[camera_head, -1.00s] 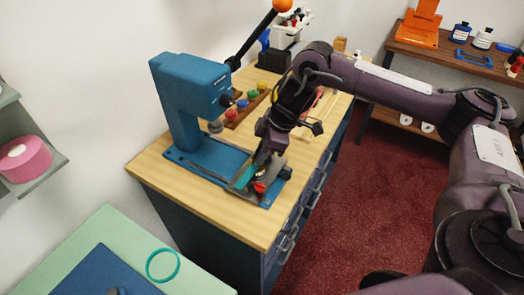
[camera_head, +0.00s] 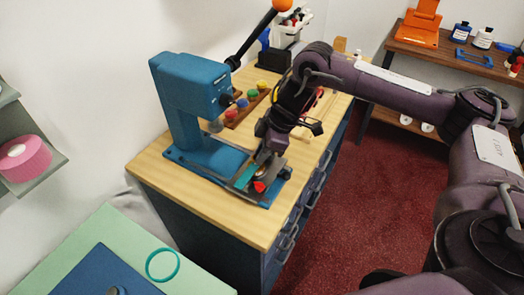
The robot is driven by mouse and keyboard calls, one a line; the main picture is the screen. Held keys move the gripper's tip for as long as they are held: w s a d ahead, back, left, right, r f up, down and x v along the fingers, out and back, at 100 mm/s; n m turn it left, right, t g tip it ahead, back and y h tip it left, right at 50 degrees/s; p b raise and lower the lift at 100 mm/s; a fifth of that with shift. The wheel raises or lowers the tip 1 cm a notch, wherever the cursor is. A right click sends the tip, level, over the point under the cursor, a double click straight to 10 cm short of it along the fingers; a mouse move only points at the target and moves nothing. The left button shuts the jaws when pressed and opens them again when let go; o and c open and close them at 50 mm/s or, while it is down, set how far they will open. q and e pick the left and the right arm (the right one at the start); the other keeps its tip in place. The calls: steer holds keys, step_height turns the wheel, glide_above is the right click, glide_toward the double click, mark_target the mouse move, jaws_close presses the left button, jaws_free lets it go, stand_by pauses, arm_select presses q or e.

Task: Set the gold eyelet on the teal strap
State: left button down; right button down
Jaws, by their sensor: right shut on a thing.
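The blue press (camera_head: 188,95) stands on the wooden counter, its black lever with an orange ball raised. A teal piece (camera_head: 245,177), which looks like the strap, lies on the front of the press base, just left of my right gripper (camera_head: 264,164). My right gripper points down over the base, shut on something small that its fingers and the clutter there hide. A red part (camera_head: 260,187) shows just in front of the fingertips. I cannot make out the gold eyelet. My left gripper is not in view.
A rack with several coloured knobs (camera_head: 242,104) stands behind the press. A teal ring (camera_head: 162,264) lies on the light green table (camera_head: 110,222) beside a blue mat (camera_head: 92,275). The counter's front left (camera_head: 215,208) is bare. A wooden shelf (camera_head: 440,62) stands at the back right.

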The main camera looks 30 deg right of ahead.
steer(key=shift+f, duration=0.45)
steer(key=c, duration=1.3)
jaws_free()
steer(key=shift+d+r, duration=0.15)
steer(key=shift+r, duration=0.4)
steer(key=v, duration=0.6)
steer(key=shift+s+r, duration=0.2)
steer(key=shift+r, duration=0.05)
steer(key=shift+d, duration=0.15)
